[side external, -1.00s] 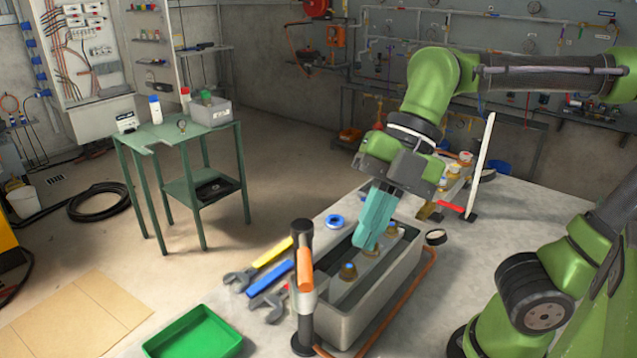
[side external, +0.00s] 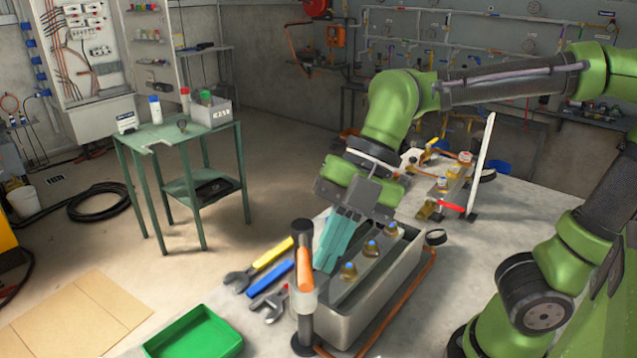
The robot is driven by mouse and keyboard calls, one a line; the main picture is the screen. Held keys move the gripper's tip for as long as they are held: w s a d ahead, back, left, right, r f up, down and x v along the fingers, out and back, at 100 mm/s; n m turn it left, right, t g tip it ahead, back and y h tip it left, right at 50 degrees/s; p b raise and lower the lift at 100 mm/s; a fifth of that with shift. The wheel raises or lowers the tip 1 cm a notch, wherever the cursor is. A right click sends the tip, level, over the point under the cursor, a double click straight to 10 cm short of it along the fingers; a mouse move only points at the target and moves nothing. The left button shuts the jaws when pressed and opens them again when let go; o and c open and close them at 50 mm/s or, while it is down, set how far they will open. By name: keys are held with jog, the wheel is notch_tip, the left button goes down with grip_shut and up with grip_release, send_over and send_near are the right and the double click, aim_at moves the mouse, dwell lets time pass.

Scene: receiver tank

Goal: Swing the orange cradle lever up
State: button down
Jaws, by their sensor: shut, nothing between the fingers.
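The lever's orange grip stands roughly upright beside the post top. My gripper (side external: 325,262) has teal fingers that are shut and empty. It points down and to the left, over the tank's left side, just right of the lever. In this view the fingertips look close to the lever; whether they touch it I cannot tell. Several brass fittings with blue tops (side external: 349,271) sit in a row on a bar inside the tank.
Wrenches with yellow and blue handles (side external: 268,279) lie left of the post. A green tray (side external: 194,335) is at the front. An orange hose (side external: 405,300) runs along the tank's right side. A white upright panel (side external: 481,165) stands behind.

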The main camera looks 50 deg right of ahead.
aim_at(304, 263)
jog(key=shift+a, duration=0.1)
jog(key=m+t, duration=0.1)
jog(key=w+a+m, duration=0.1)
jog(key=m, duration=0.1)
jog(key=a+m+t+h, duration=0.1)
jog(key=shift+w+a+m+t, duration=0.25)
jog(key=shift+w+m+t, duration=0.05)
jog(key=shift+w, duration=0.1)
jog(key=w+a+m+t+h, duration=0.1)
jog(key=w+m+t+h, duration=0.2)
jog(key=w+m, duration=0.5)
jog(key=shift+w+a+m+h, duration=0.3)
jog(key=shift+m+h, duration=0.1)
jog(key=shift+h, duration=0.1)
dwell(0.5)
